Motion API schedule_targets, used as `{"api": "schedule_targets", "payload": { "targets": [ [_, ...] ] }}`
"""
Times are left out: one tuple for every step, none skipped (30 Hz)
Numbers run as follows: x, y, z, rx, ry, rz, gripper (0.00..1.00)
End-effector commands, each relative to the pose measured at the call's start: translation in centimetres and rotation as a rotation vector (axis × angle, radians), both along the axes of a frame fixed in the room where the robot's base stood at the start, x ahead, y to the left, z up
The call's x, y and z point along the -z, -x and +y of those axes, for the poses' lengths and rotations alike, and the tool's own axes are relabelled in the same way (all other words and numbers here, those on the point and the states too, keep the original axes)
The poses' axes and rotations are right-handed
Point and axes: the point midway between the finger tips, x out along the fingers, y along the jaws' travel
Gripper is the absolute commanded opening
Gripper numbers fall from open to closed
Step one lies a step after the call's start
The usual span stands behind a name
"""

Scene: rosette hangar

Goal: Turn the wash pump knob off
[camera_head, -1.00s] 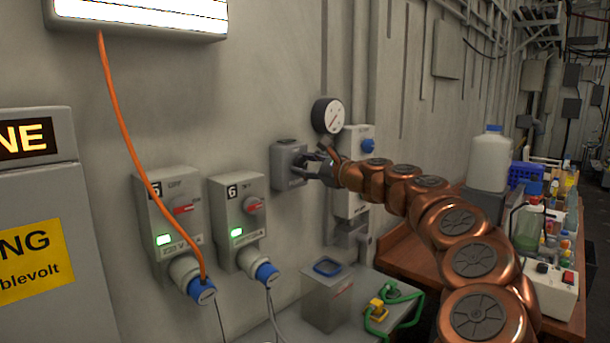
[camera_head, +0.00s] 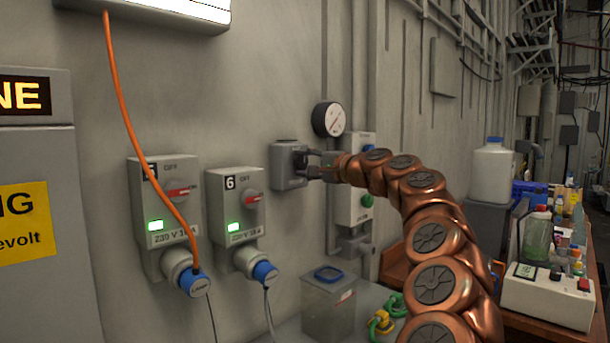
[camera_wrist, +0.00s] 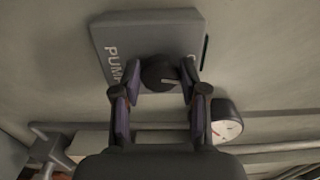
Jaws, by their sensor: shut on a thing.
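The wash pump box is a grey wall box (camera_head: 286,164), and it also shows in the wrist view (camera_wrist: 122,32) with the lettering "PUM" partly readable. Its dark round knob (camera_wrist: 160,72) has a pale pointer line. My gripper (camera_head: 305,164) reaches the front of the box from the right. In the wrist view my gripper (camera_wrist: 163,90) has one finger on each side of the knob and is shut on it. In the head view the fingers hide most of the knob. The knob's on and off marks are not readable.
A round gauge (camera_head: 329,119) and a box with a green button (camera_head: 361,195) sit just right. Switch boxes 5 (camera_head: 165,208) and 6 (camera_head: 236,205) with plugs are left. A bench with bottles (camera_head: 493,172) is at right.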

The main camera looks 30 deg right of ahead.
Motion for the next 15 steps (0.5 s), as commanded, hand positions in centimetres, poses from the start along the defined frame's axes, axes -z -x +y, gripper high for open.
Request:
{"api": "schedule_targets", "payload": {
  "targets": [
    [0.40,-0.05,-0.03,0.002,0.029,-0.007,0.08],
    [0.35,-0.02,-0.06,0.002,0.048,-0.011,0.08],
    [0.33,-0.03,-0.07,0.003,0.069,-0.016,0.08],
    [0.31,-0.01,-0.06,0.002,0.085,-0.020,0.08],
    [0.31,-0.02,-0.04,0.002,0.099,-0.023,0.08],
    [0.31,-0.02,-0.02,0.001,0.116,-0.026,0.08],
    [0.29,-0.02,0.00,0.001,0.129,-0.029,0.08],
    [0.28,-0.02,0.01,0.000,0.140,-0.031,0.08],
    [0.25,-0.01,0.02,0.000,0.151,-0.034,0.08],
    [0.22,0.00,0.02,0.000,0.160,-0.036,0.08],
    [0.20,0.00,0.02,0.000,0.168,-0.038,0.08],
    [0.18,0.00,0.01,0.000,0.177,-0.040,0.08],
    [0.15,0.00,0.02,0.000,0.181,-0.041,0.08],
    [0.14,0.00,0.02,0.000,0.186,-0.042,0.08],
    [0.13,0.00,0.01,0.000,0.190,-0.043,0.08]
  ]
}}
